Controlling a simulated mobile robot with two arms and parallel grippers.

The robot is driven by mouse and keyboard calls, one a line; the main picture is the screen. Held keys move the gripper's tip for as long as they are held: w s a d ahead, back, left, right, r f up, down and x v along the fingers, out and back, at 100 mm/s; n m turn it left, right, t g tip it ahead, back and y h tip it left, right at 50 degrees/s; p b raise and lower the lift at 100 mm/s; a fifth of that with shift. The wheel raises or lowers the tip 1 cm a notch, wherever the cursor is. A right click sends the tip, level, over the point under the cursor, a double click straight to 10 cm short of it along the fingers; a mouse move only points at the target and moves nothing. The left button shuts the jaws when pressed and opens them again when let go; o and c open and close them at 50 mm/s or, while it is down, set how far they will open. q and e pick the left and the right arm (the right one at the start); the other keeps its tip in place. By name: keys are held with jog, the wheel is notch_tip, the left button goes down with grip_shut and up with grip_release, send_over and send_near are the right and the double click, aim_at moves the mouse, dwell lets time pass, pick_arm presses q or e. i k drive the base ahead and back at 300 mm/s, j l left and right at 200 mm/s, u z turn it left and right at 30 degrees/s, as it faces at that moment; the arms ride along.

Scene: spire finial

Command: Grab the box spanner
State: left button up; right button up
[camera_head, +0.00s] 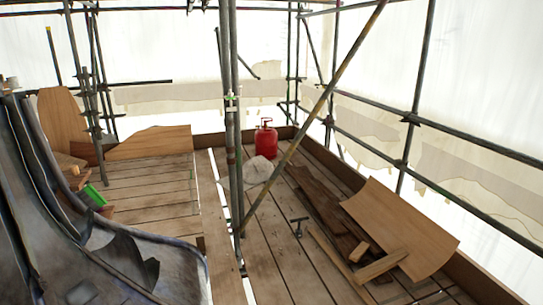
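A small dark T-shaped tool (298,226), which looks like the box spanner, is on the plank floor right of the middle. It is apart from the pile of dark boards to its right. It is small here, and I cannot tell its exact shape or whether it lies flat. Neither of my grippers shows in the head view.
Dark boards (325,208), a curved wooden sheet (402,228) and short offcuts lie at right. A red canister (266,142) stands behind a pale sack (259,170). Scaffold poles (235,150) rise mid-view. A grey metal-clad structure (40,200) fills the left. Bare planks lie around the tool.

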aim_at(299, 232)
jog(key=i+z, duration=0.2)
jog(key=i, duration=2.15)
